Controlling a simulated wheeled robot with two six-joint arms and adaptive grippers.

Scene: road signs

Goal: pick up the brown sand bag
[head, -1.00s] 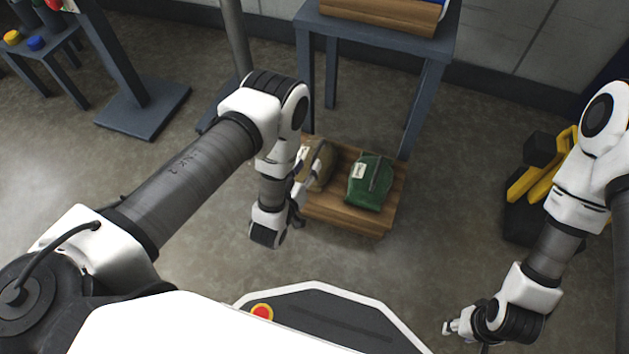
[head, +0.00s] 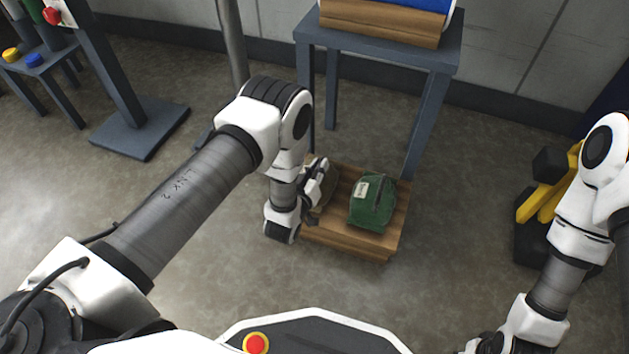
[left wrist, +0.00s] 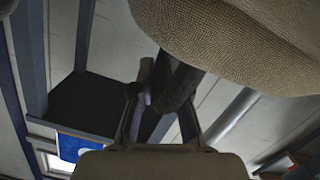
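The brown sand bag (head: 328,200) lies on the left part of a low wooden platform (head: 372,247), largely hidden behind my left gripper (head: 318,178). In the left wrist view, the bag's woven brown body (left wrist: 235,35) fills the upper right. A dark strap-like part hangs from it between or just in front of the fingers of my left gripper (left wrist: 162,108). I cannot tell whether the fingers have closed on it. My right gripper (head: 488,345) is at the bottom edge, mostly cut off, away from the bag.
A green bag (head: 370,203) with a pale label lies right beside the brown one on the platform. A blue-grey table (head: 448,55) stands behind. A yellow and black object (head: 545,200) stands at the right, a post base (head: 140,130) at the left. The floor in front is clear.

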